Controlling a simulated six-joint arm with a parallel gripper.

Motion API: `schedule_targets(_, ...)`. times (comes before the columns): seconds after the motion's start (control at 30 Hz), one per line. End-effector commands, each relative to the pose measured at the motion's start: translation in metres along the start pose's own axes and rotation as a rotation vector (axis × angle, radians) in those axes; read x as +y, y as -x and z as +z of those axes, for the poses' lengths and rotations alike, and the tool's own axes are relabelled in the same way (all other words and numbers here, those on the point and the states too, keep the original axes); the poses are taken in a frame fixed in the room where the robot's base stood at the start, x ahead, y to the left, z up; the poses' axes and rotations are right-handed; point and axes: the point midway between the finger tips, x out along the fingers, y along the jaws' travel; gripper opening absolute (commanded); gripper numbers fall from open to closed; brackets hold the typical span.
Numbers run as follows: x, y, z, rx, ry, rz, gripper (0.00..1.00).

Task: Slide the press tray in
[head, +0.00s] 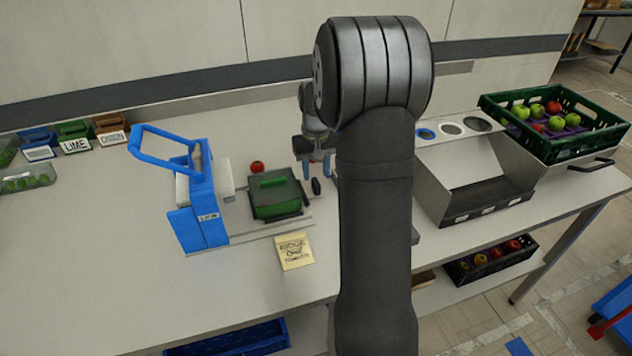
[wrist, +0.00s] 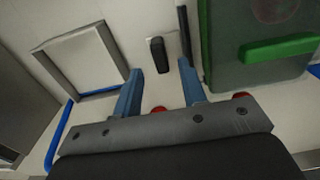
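The blue press (head: 205,200) stands on the bench with its handle raised. To its right, the dark press tray (head: 277,217) sits out on a pale base, carrying a green box with a green bar handle (head: 273,180). That box fills the right of the wrist view (wrist: 235,75). A black upright knob (head: 316,186) stands at the tray's right side; it also shows in the wrist view (wrist: 157,52). My gripper (head: 317,170) is above and behind the knob. Its blue fingers (wrist: 160,68) are open, with the knob ahead between them, apart from both.
A red tomato (head: 257,166) lies behind the tray, and a yellow note (head: 294,250) lies in front. Labelled bins (head: 75,132) stand at the far left. A grey chute (head: 470,190) and a green crate (head: 545,150) are at the right. The bench's front left is clear.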

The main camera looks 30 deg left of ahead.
Motion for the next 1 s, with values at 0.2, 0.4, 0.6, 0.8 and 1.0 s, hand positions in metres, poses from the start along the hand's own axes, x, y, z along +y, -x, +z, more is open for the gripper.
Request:
schedule_targets(0.2, 0.0, -0.035, 0.001, -0.003, 0.0, -0.001, 0.38)
schedule_targets(0.4, 0.0, -0.046, 0.0, 0.0, 0.0, 0.0, 0.38)
schedule_targets(0.6, 0.0, -0.047, 0.0, 0.0, 0.0, 0.0, 0.38)
schedule_targets(0.8, 0.0, -0.047, 0.0, 0.0, 0.0, 0.0, 0.11)
schedule_targets(1.0, 0.0, -0.047, 0.0, 0.0, 0.0, 0.0, 0.0)
